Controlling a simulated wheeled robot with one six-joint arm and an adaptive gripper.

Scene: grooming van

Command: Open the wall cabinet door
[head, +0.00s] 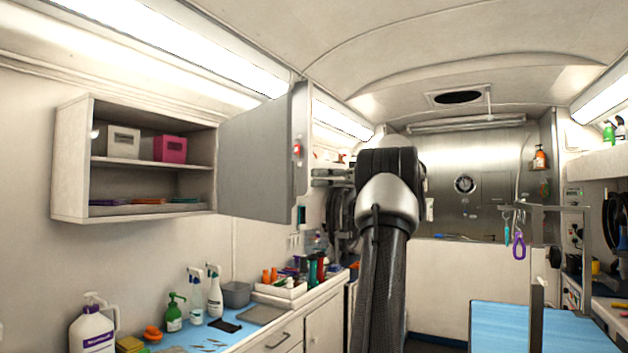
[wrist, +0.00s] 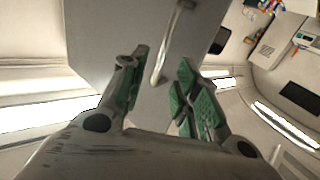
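The wall cabinet (head: 72,160) hangs on the left wall in the head view. Its grey door (head: 262,155) is swung wide open, hinged on the cabinet's right side, so the shelves show. In the wrist view the door (wrist: 100,40) fills the upper middle, with its pale curved bar handle (wrist: 170,48). My gripper (wrist: 163,72) has green-padded fingers spread apart, with the handle's lower end between or just beyond the fingertips. I see no finger closed on it.
Inside the cabinet are a white box (head: 123,142), a pink box (head: 169,149) and folded cloths. Below, a counter holds spray bottles (head: 214,292), a jug (head: 92,325) and a tray of bottles (head: 280,289). A blue-topped table (head: 510,325) stands at the lower right.

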